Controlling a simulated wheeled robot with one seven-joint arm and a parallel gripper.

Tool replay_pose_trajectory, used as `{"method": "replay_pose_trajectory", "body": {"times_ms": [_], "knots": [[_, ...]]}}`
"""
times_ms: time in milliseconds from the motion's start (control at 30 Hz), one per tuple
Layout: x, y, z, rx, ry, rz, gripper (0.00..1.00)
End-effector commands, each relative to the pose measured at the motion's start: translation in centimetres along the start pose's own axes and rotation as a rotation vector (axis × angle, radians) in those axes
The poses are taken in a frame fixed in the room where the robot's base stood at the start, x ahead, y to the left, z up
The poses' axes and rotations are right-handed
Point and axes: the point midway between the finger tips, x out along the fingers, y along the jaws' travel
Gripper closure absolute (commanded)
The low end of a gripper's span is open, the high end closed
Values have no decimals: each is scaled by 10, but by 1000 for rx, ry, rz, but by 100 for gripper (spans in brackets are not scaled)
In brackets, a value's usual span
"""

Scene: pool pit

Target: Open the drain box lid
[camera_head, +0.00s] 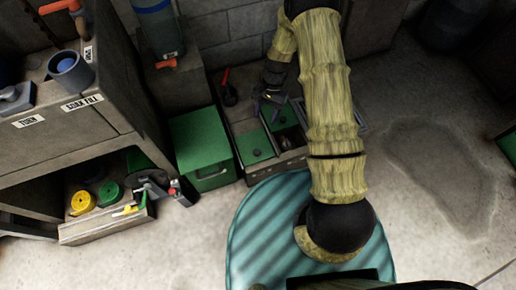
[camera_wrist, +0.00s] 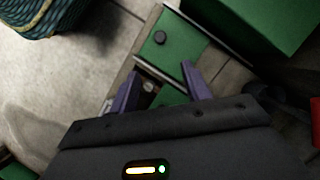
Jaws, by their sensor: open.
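The drain box (camera_head: 291,158) is a low grey-framed box on the floor against the back wall, with green panels in its top. One green lid (camera_head: 255,147) with a small dark knob lies flat at its front left; it also shows in the wrist view (camera_wrist: 181,40). Another green panel (camera_wrist: 174,96) lies between and below my fingers, with a round knob (camera_wrist: 148,87) beside the left finger. My gripper (camera_head: 268,106) has purple fingers, spread apart and empty, over the box's rear part; they also show in the wrist view (camera_wrist: 160,78). I cannot tell whether they touch the knob.
A green box with a handle (camera_head: 203,171) stands close left of the drain box. Wet-looking open floor (camera_head: 432,165) lies to the right.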

Motion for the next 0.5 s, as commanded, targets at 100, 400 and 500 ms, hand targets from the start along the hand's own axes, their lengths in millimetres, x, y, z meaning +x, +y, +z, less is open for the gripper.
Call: {"method": "replay_pose_trajectory", "body": {"times_ms": [100,400,500], "knots": [[8,0,0,0,-2,1,52],[53,0,0,-1,-3,2,52],[71,0,-1,-1,-3,2,52]]}}
